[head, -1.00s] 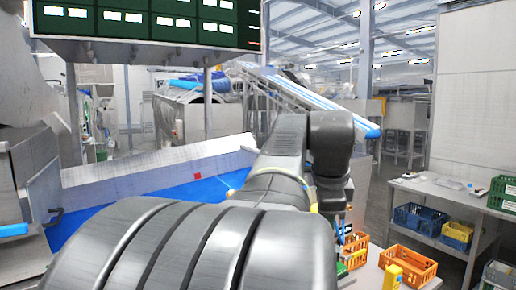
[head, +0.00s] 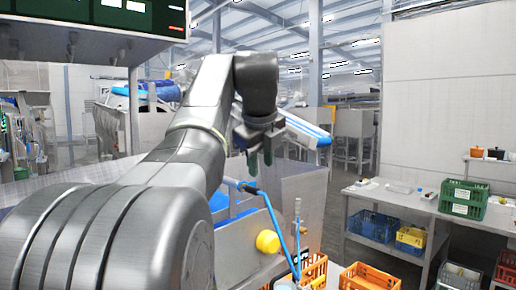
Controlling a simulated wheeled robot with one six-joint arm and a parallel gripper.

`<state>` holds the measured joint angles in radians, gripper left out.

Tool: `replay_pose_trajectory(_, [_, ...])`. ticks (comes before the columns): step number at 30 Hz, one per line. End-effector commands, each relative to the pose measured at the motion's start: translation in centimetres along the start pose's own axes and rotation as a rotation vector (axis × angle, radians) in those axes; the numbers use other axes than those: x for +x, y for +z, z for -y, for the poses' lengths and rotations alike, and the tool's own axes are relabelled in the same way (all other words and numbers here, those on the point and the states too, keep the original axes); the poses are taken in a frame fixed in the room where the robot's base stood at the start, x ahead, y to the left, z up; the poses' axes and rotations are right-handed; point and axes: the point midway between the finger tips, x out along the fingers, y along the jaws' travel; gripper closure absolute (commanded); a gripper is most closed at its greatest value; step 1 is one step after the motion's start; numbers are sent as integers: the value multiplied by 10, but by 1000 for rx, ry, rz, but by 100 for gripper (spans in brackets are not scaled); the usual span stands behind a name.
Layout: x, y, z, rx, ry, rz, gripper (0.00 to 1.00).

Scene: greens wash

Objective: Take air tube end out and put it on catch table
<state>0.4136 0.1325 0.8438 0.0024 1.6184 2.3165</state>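A thin blue tube (head: 277,218) runs up from the orange crates at the bottom to a dark fitting and a short blue end (head: 231,182) beside a metal panel. Whether this end sits in something is too small to tell. My gripper (head: 260,163) points down above and to the right of that end, apart from it in the picture. Its two dark green-tipped fingers stand apart with nothing seen between them. A metal table (head: 400,197) stands at the right; I cannot tell whether it is the catch table.
A yellow round knob (head: 268,242) is on the metal panel near the tube. Orange crates (head: 368,278) stand at the bottom. A green crate (head: 463,200) and small items are on the metal table; blue (head: 372,227) and yellow (head: 411,237) crates are on its shelf.

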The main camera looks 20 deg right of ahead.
Motion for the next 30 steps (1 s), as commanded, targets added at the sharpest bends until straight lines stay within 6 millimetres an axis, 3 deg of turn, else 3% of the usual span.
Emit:
replay_pose_trajectory(6, [44,0,-1,-1,3,-3,66])
replay_pose_trajectory(12, [72,0,0,-2,2,-1,66])
replay_pose_trajectory(18, [84,0,0,-2,0,0,66])
replay_pose_trajectory(26, [86,0,0,-2,0,0,66])
replay_pose_trajectory(30, [86,0,0,-2,0,1,90])
